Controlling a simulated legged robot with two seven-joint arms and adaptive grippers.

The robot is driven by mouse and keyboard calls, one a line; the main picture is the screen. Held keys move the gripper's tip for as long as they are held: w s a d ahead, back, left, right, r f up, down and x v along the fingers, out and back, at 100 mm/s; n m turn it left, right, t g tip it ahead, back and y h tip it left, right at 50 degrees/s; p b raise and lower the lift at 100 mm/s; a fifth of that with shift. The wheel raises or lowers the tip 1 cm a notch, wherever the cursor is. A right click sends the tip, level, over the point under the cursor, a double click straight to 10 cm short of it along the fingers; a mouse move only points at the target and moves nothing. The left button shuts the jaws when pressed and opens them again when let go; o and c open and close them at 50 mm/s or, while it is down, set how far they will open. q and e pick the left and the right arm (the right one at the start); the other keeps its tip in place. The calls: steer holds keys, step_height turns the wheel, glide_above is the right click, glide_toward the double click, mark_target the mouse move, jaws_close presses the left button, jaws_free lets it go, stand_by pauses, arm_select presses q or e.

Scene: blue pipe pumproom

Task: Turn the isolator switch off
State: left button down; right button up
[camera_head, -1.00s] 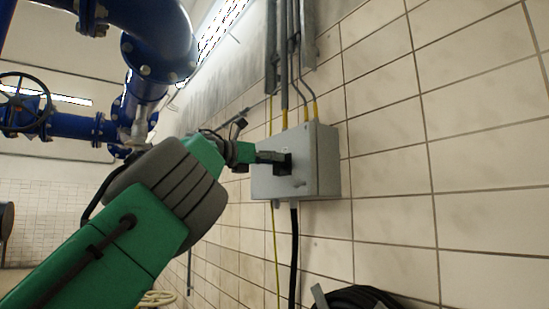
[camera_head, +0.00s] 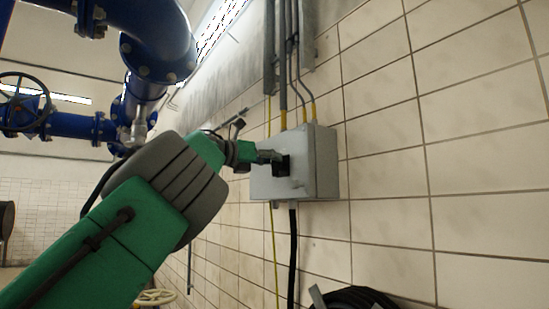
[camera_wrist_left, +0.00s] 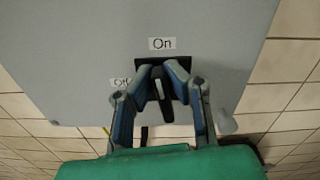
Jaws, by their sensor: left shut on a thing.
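The grey isolator box (camera_head: 325,162) is fixed to the tiled wall, and its front face (camera_wrist_left: 80,45) fills much of the left wrist view. The black isolator switch (camera_head: 283,168) is on that face. Its handle (camera_wrist_left: 164,104) stands between my left fingers, with its upper end near the "On" label (camera_wrist_left: 162,44). The "Off" label (camera_wrist_left: 120,83) is to the left, partly hidden by a finger. My left gripper (camera_head: 272,157) is shut on the handle, with fingertips (camera_wrist_left: 162,70) on either side of it. My right gripper is not in view.
Cables and conduits (camera_head: 283,70) run up the wall from the box, and a black cable (camera_head: 293,255) hangs below. A black coil (camera_head: 355,298) is at the bottom. Large blue pipes (camera_head: 150,40) are at upper left. The wall right of the box is bare.

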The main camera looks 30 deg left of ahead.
arm_select(q)
steer(key=shift+w+a+f+n+p, duration=0.1)
steer(key=shift+a+f+n+p, duration=0.25)
steer(key=shift+n+p, duration=1.7)
steer(key=shift+w+a+f+n+p, duration=0.2)
steer(key=shift+f+n+p, duration=0.55)
steer(key=shift+n, duration=2.35)
steer(key=shift+w+a+f+n+p, duration=0.1)
steer(key=shift+a+f+n+p, duration=0.15)
steer(key=shift+n+p, duration=1.9)
steer(key=shift+n+b, duration=0.4)
steer(key=shift+n, duration=0.2)
steer(key=c, duration=1.6)
jaws_free()
steer(key=shift+w, duration=0.15)
steer(key=shift+r, duration=0.1)
